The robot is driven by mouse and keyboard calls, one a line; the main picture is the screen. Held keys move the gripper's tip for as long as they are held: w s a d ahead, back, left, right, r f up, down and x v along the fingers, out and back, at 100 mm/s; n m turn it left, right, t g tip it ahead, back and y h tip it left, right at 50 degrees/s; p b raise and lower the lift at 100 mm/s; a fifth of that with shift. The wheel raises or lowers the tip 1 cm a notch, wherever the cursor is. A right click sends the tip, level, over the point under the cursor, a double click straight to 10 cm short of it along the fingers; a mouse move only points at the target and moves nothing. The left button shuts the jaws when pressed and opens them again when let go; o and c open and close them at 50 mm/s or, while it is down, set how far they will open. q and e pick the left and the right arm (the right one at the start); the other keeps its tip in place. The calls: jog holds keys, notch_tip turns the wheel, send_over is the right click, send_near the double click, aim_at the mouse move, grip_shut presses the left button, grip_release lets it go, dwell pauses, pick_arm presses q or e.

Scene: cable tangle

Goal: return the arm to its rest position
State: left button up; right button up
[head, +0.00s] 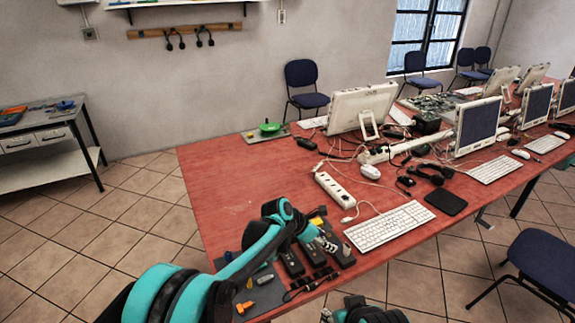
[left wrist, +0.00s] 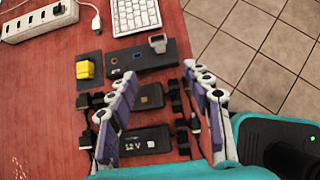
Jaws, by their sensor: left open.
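My left arm (head: 245,262) reaches in from the bottom left over the near edge of the red table. My left gripper (head: 327,243) is open above the dark devices there. In the left wrist view its two fingers (left wrist: 163,82) stand wide apart with nothing held between them. Below them lie a black box marked 12 V (left wrist: 145,143), another dark box (left wrist: 150,97) and cables. A teal and black part of my right arm (head: 367,313) shows at the bottom edge of the head view; its jaws are not clear.
A white power strip (head: 334,190) and a keyboard (head: 390,226) lie beyond the gripper. A yellow block (left wrist: 85,69) is beside the boxes. Monitors (head: 362,106) stand farther back. The table's left part (head: 225,185) is clear. A blue chair (head: 545,265) stands at right.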

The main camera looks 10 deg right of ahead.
pick_arm(q)
jog(key=s+a+r+m+t+y, duration=0.1)
jog(key=s+a+r+m, duration=0.2)
jog(key=a, duration=0.5)
jog(key=s+a+r+m+t+y, duration=0.1)
jog(key=s+a+r+m, duration=0.3)
jog(key=a, duration=0.3)
jog(key=s+a+r+m+t+y, duration=0.1)
jog(key=s+a+r+m, duration=0.2)
jog(key=a, duration=0.5)
jog(key=s+a+f+m+t+y, duration=0.1)
jog(key=s+a+m+y, duration=0.1)
jog(key=s+a+m, duration=0.3)
jog(key=s+a+f+m+y, duration=0.2)
jog(key=s+a+m, duration=0.4)
jog(key=s+a, duration=0.5)
jog(key=shift+s+a+f+m+t+y, duration=0.3)
jog(key=shift+s+a+t+y, duration=0.1)
jog(key=shift+s, duration=0.35)
